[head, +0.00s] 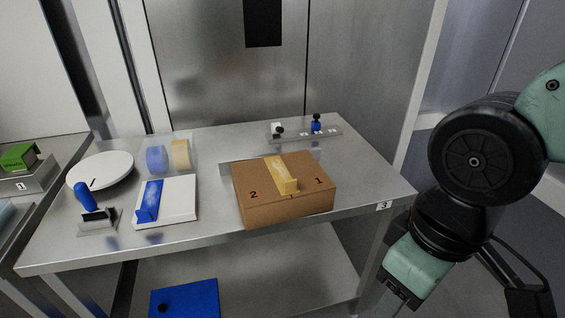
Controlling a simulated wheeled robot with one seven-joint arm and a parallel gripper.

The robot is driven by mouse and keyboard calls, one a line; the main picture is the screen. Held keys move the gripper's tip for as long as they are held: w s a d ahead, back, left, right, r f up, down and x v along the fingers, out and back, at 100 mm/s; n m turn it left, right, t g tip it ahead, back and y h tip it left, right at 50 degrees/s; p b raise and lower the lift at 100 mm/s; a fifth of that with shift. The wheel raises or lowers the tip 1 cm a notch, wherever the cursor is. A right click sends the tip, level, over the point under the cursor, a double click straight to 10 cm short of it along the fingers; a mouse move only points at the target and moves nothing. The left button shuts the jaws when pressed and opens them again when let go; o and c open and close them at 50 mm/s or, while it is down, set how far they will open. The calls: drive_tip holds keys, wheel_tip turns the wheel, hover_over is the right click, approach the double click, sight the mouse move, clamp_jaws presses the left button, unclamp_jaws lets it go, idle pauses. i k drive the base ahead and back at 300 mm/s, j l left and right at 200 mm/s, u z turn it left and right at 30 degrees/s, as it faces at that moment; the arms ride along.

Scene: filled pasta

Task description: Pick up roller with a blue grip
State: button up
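A tool with a blue grip (86,197) stands at the left of the steel table, tilted, its dark and metal lower end on a small metal stand (98,226). It may be the roller; its working end is too small to tell. A smaller blue piece with a black top (316,124) stands in a metal rack (290,137) at the back, beside a white and black piece (278,130). My arm is at the right, well away from these tools.
A steel table (215,240) holds a round white board (98,168), a white block with a blue bar (150,199), a clear holder with blue and tan rolls (168,157), and a brown box (285,208) with a yellow bar (281,173). A blue box (185,300) sits below.

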sight(91, 212)
drive_tip(key=u, duration=1.55)
